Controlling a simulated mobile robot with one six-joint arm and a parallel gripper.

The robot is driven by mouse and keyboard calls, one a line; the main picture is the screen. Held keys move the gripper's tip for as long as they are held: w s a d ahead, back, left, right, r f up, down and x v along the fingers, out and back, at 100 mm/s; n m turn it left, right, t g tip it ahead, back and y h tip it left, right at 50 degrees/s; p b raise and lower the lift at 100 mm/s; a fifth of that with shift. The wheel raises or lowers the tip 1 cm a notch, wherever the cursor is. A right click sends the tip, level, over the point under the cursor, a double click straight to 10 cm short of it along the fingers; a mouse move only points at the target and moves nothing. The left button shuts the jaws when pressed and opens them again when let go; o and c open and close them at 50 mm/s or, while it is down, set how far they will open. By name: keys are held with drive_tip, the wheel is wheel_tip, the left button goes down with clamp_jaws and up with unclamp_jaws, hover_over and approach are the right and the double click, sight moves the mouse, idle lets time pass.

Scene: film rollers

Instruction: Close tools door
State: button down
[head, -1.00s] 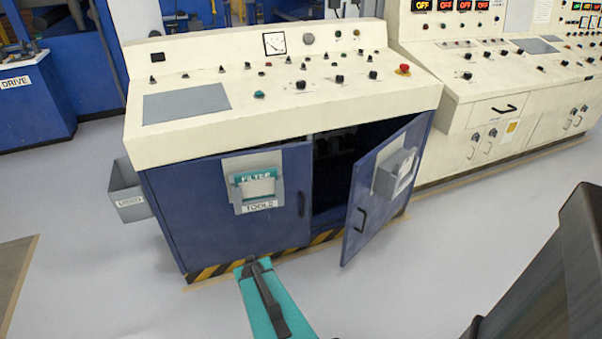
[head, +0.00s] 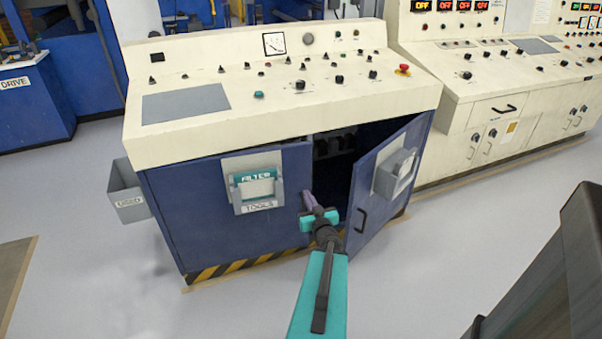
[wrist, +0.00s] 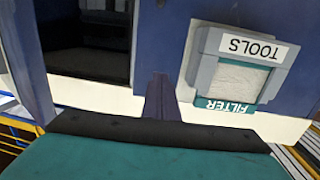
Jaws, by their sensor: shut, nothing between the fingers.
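The tools door (head: 225,220) is the dark blue left door of the cream console's cabinet, with a grey holder (head: 257,190) marked TOOLS and FILTER. It is shut or nearly shut; I cannot tell if a small gap remains. The holder appears upside down in the wrist view (wrist: 235,65). My gripper (head: 308,198) is shut and empty, in front of the door's free edge, where it hides the door's handle. In the wrist view its purple fingers (wrist: 161,92) overlap the door's blue edge; contact is unclear.
The right cabinet door (head: 385,190) stands wide open, close to my gripper's right. The dark cabinet interior (head: 333,170) shows between the doors. A grey bin marked USED (head: 130,192) hangs on the console's left side. The grey floor in front is clear.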

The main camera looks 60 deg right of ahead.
drive_tip(key=shift+s+d+r+t, duration=0.3)
drive_tip(key=shift+s+r, duration=0.35)
drive_tip(key=shift+r, duration=0.1)
drive_tip(key=shift+w+d+f+b, duration=0.15)
drive_tip(key=shift+w+d+b, duration=0.05)
drive_tip(key=shift+b, duration=0.45)
drive_tip(key=b, duration=0.7)
approach(299, 166)
drive_tip(key=shift+x, duration=3.25)
